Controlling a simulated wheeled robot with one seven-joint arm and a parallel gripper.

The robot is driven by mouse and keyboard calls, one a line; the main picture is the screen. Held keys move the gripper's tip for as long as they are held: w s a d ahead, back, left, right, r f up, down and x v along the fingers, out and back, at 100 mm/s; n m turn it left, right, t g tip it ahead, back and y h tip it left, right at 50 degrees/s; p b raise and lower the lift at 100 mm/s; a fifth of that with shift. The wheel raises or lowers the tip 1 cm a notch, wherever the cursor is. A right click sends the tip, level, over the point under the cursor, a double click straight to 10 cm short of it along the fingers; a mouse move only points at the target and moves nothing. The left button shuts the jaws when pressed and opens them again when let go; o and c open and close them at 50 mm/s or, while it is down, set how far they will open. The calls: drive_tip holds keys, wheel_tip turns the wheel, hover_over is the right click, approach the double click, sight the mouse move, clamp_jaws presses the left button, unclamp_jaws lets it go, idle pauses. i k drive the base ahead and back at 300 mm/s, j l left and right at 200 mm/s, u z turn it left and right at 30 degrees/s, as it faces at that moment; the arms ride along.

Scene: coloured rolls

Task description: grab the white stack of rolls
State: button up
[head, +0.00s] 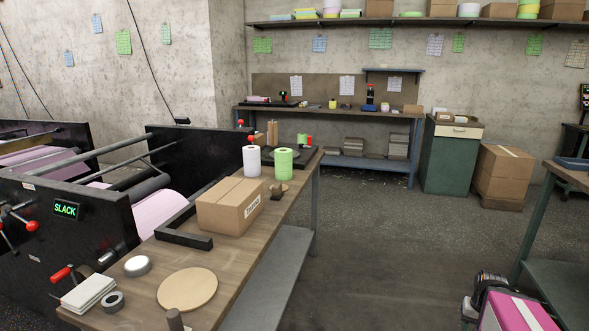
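The white stack of rolls (252,161) stands upright near the far end of the wooden bench, just behind the cardboard box. A light green stack of rolls (283,164) stands close to its right. I cannot make out my gripper in the head view.
A cardboard box (230,205) stands on the wooden bench (239,262) in front of the rolls. A round board (187,289) lies nearer. A black machine (62,215) with pink material borders the bench's left. The floor (400,255) to the right is open.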

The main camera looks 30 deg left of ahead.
sight(252, 168)
drive_tip(key=i+u, duration=0.3)
drive_tip(key=u, duration=0.15)
drive_tip(key=i+l+u, duration=0.15)
drive_tip(key=i+u, duration=0.15)
drive_tip(key=u, duration=0.15)
drive_tip(key=i+l+u, duration=0.2)
drive_tip(key=u, duration=0.3)
drive_tip(key=i+l+u, duration=0.45)
drive_tip(key=k+j, duration=0.1)
